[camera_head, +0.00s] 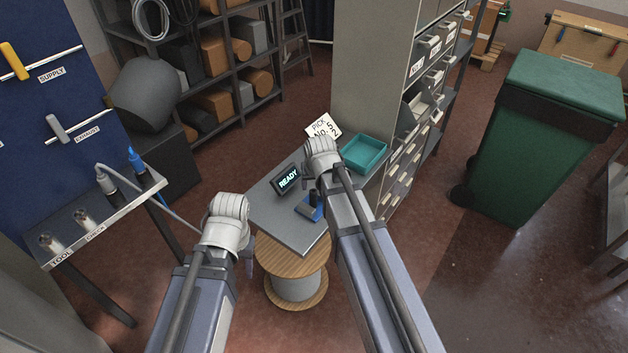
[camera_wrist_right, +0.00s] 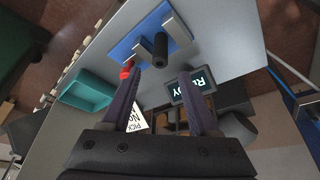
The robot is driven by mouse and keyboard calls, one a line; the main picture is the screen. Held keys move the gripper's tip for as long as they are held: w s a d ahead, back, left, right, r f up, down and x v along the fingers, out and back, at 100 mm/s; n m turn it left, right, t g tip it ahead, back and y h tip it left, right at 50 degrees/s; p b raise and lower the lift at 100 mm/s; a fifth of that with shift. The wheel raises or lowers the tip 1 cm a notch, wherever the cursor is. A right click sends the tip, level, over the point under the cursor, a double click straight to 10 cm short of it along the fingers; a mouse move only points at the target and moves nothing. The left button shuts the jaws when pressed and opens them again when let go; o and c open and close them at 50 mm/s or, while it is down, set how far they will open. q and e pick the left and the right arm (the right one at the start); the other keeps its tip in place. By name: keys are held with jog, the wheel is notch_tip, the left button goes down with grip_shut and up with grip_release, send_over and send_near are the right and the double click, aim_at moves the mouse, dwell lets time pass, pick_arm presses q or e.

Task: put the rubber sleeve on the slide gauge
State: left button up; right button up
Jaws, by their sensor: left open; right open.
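A blue block (camera_head: 309,209) with a dark upright part stands on the grey tabletop; it also shows in the right wrist view (camera_wrist_right: 130,47). There it carries grey upright pieces and a short black cylinder (camera_wrist_right: 160,48) that looks like the rubber sleeve. I cannot tell which part is the slide gauge. A small red piece (camera_wrist_right: 126,70) is at the block's edge. My right gripper (camera_wrist_right: 161,73) is open and empty, with the black cylinder just beyond and between its fingertips in the picture. My left gripper (camera_head: 248,254) is open at the table's left edge, partly hidden by its arm.
A READY display (camera_head: 287,180) and a teal tray (camera_head: 364,153) are on the worktop (camera_head: 268,208). A PICK card (camera_head: 322,126) stands behind. A wooden spool (camera_head: 292,270) is under the front edge. A tool shelf (camera_head: 108,208) is left, a drawer cabinet (camera_head: 372,70) behind.

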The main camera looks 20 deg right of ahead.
jog(key=p+v, duration=0.4)
jog(key=v, duration=0.2)
jog(key=s+a+n+g, duration=0.2)
jog(key=s+a, duration=0.4)
jog(key=s, duration=0.3)
jog(key=s+a+f+n+g, duration=0.1)
jog(key=s+a+n+g, duration=0.1)
jog(key=s+a, duration=0.4)
jog(key=s+n, duration=0.1)
jog(key=s, duration=0.3)
jog(key=shift+a+f+g+h, duration=0.3)
